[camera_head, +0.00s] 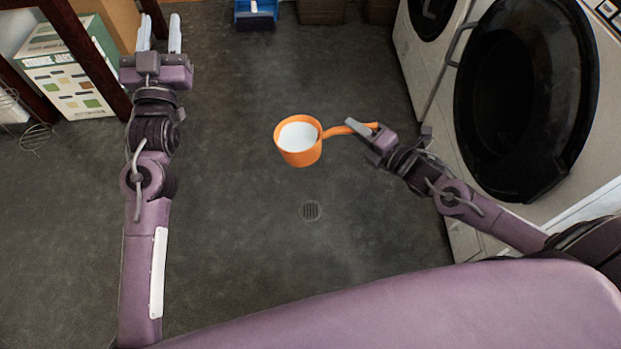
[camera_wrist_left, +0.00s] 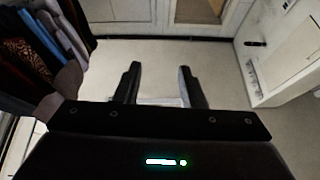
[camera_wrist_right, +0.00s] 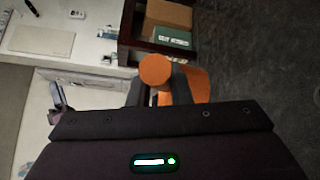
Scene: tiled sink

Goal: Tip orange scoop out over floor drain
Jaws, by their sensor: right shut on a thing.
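An orange scoop (camera_head: 298,155) with white contents (camera_head: 298,136) is held above the dark floor, upright, its handle pointing right. My right gripper (camera_head: 364,129) is shut on the scoop's handle; the orange handle end (camera_wrist_right: 155,70) shows between the fingers in the right wrist view. The round floor drain (camera_head: 311,210) lies in the floor, below the scoop in the head view and a little to its right. My left gripper (camera_head: 159,40) is open and empty at the upper left, away from the scoop. It also shows open in the left wrist view (camera_wrist_left: 160,85).
Front-loading machines (camera_head: 527,95) stand along the right. A printed box (camera_head: 72,75) and dark wooden posts are at the upper left, with a wire item (camera_head: 33,135) on the floor. A blue bin (camera_head: 256,12) is at the back. The floor around the drain is clear.

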